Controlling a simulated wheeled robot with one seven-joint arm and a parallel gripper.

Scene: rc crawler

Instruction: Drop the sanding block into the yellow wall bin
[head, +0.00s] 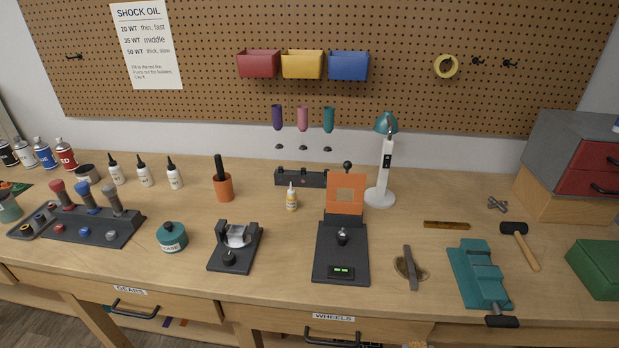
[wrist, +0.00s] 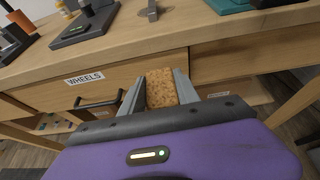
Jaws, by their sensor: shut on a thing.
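The sanding block (wrist: 161,92) is a speckled brown, cork-like block in the wrist view. My gripper (wrist: 159,74) is shut on it, with one grey finger on each side. The block is in front of the bench's drawer front, below the bench top's edge. The yellow wall bin (head: 302,65) hangs on the pegboard in the head view, between a red bin (head: 259,64) and a blue bin (head: 348,66). Its inside is hidden from this angle. My gripper is not clearly visible in the head view, far below the bin.
The teal desk lamp (head: 386,165) and the black stand with an orange panel (head: 345,193) rise from the bench. Colored holders (head: 303,118) hang under the bins. A teal vise (head: 478,273) sits at the front right. The WHEELS drawer handle (wrist: 95,103) sticks out left of my gripper.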

